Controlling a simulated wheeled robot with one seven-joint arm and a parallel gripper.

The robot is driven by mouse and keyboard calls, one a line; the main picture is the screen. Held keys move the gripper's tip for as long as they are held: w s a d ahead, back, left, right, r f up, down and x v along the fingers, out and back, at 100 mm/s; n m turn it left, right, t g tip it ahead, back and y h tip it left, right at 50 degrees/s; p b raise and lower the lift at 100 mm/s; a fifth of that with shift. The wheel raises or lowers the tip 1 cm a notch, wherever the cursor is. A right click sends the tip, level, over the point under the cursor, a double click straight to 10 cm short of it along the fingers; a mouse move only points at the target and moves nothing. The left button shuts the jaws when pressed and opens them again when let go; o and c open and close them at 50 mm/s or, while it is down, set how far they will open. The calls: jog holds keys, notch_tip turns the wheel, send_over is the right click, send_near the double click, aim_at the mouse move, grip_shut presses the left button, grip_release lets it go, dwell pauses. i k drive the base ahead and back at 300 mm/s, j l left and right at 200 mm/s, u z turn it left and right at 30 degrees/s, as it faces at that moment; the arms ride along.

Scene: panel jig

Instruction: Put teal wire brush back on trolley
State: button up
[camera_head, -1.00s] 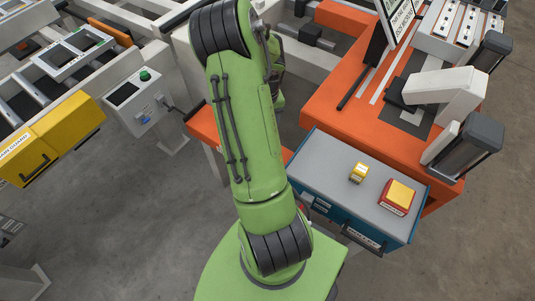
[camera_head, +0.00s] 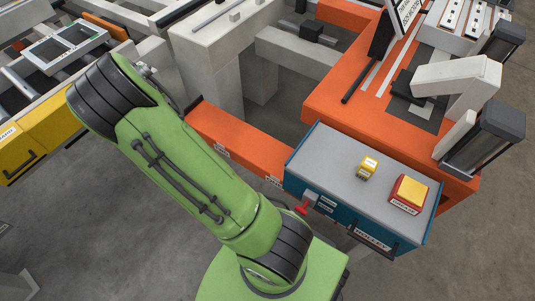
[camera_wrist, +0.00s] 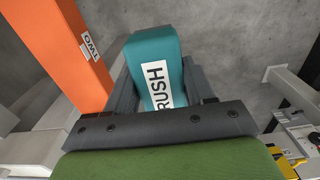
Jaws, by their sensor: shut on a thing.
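In the wrist view, the teal wire brush (camera_wrist: 150,47) is a teal block with a white label, on which "RUSH" can be read. My gripper (camera_wrist: 157,72) is shut on it, with a dark finger on each side. The brush is held above grey floor, beside an orange beam. The trolley (camera_head: 330,150) stands right of my arm in the head view, with a grey top, blue sides and a label on its front. My gripper and the brush do not show in the head view.
An orange table (camera_head: 335,95) with fixtures stands behind. An orange beam (camera_wrist: 68,45) is close to the brush.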

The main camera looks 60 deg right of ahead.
aim_at(327, 155)
jog(key=k+j+z, duration=0.1)
jog(key=z, duration=0.35)
jog(key=k+j+z, duration=0.1)
jog(key=z, duration=0.35)
jog(key=k+j+z, duration=0.1)
jog(key=z, duration=0.3)
jog(key=i+l, duration=0.1)
jog(key=i, duration=0.25)
